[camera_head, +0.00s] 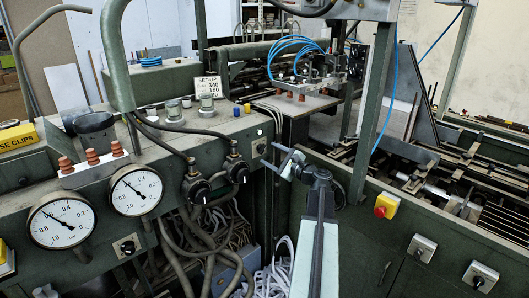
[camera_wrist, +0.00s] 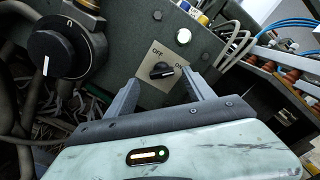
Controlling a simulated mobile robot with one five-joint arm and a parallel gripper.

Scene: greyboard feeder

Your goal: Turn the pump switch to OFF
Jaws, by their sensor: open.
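The pump switch is a small black knob (camera_wrist: 161,70) on a pale plate marked OFF at upper left and ON at right. Its pointer appears to be turned toward ON. In the head view its plate (camera_head: 259,147) is on the right end of the green panel. My gripper (camera_wrist: 160,87) is open and empty, with one finger on each side of the knob in the picture. The fingers look short of the knob, and I cannot tell the exact gap. In the head view my gripper (camera_head: 272,155) is just right of the plate.
A larger black dial (camera_wrist: 57,58) stands left of the switch in the wrist view. Black knobs (camera_head: 236,170) with cables stick out left of the switch. Loose hoses (camera_head: 205,225) hang below. A green post (camera_head: 375,100) and a red-and-yellow stop button (camera_head: 386,206) are at right.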

